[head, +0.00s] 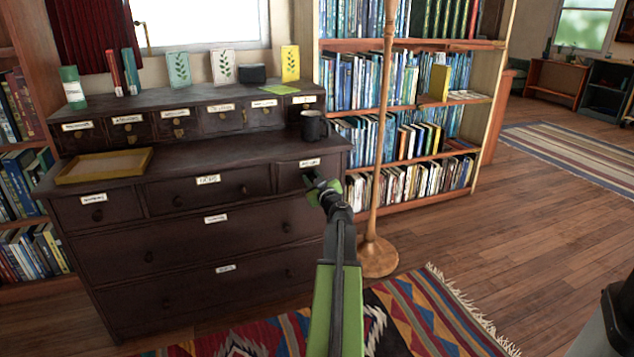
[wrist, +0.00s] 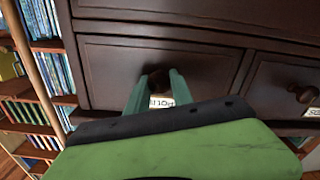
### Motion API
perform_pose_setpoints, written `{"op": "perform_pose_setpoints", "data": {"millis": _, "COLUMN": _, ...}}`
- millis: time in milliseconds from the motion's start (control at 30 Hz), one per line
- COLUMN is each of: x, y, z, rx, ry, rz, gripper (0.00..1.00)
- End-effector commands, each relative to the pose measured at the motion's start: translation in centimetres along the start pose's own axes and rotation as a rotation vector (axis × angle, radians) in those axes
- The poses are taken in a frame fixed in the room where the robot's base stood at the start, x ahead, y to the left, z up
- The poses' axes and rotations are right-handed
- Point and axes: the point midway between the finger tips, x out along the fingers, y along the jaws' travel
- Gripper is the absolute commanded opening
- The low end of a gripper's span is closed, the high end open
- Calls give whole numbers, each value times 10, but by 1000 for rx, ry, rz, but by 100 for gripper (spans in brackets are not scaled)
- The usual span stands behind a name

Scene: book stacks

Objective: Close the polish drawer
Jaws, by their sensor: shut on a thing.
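The polish drawer (head: 290,178) is the top right drawer of the dark wooden dresser (head: 180,235). Its front, with a label partly reading "POLI", also shows in the wrist view (wrist: 110,72), where the picture is upside down. The drawer front looks nearly level with the dresser face; I cannot tell if a small gap remains. My gripper (head: 312,180) is at this drawer front, below the label. In the wrist view, its green fingers (wrist: 160,82) are shut on the dark round knob (wrist: 157,76), which they partly hide.
A dark mug (head: 312,126) stands on the dresser top above the drawer, and a yellow tray (head: 105,167) lies at left. A wooden lamp pole (head: 380,150) stands close to the right of my arm, before a bookcase (head: 405,105). A patterned rug (head: 420,315) covers the floor.

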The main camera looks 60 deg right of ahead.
Motion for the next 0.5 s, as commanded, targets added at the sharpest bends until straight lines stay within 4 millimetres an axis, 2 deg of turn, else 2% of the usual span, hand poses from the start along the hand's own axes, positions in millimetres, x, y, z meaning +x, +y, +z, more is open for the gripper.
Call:
{"op": "perform_pose_setpoints", "data": {"millis": 200, "x": 2, "y": 4, "z": 0, "rx": 3, "ry": -1, "rz": 10, "gripper": 0}}
{"op": "perform_pose_setpoints", "data": {"millis": 233, "x": 2, "y": 4, "z": 0, "rx": 3, "ry": -1, "rz": 10, "gripper": 29}}
{"op": "perform_pose_setpoints", "data": {"millis": 400, "x": 2, "y": 2, "z": 0, "rx": 2, "ry": -1, "rz": 6, "gripper": 50}}
{"op": "perform_pose_setpoints", "data": {"millis": 500, "x": 2, "y": 1, "z": 0, "rx": 1, "ry": 0, "rz": 5, "gripper": 50}}
